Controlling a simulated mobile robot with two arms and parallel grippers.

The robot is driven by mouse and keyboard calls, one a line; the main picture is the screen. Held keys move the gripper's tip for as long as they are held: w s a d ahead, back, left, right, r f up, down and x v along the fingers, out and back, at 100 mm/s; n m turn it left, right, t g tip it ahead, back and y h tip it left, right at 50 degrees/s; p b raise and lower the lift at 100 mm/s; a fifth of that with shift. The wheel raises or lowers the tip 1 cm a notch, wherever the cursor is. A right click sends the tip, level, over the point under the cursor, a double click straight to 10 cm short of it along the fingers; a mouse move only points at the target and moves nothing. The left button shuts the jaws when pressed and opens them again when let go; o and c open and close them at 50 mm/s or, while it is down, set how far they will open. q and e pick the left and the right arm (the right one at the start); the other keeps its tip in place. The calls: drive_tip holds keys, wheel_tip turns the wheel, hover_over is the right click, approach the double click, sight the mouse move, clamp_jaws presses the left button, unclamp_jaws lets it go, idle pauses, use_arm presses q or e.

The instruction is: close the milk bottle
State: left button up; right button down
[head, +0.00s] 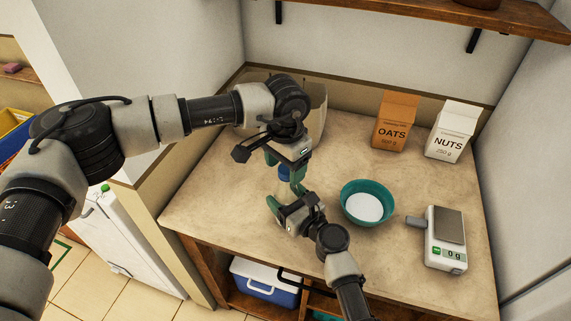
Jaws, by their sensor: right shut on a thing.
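The milk bottle is mostly hidden by my grippers at the left of the counter. A small blue patch, probably its cap (284,172), shows between the fingers of my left gripper (285,168). My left gripper points down from above, its teal fingers apart on either side of the blue patch. I cannot tell whether they touch it. My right gripper (285,198) is lower and nearer the front edge, directly below the left one. It is shut on what seems to be the bottle, though its fingers and body cover most of it.
A teal bowl (348,203) with white contents stands just right of my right gripper. A kitchen scale (446,240) stands further right. An oats carton (394,122) and a nuts carton (453,132) stand at the back. A pale container (318,108) is partly behind my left arm.

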use_arm(q)
drive_tip(key=shift+r, duration=2.2)
drive_tip(key=shift+c, duration=0.3)
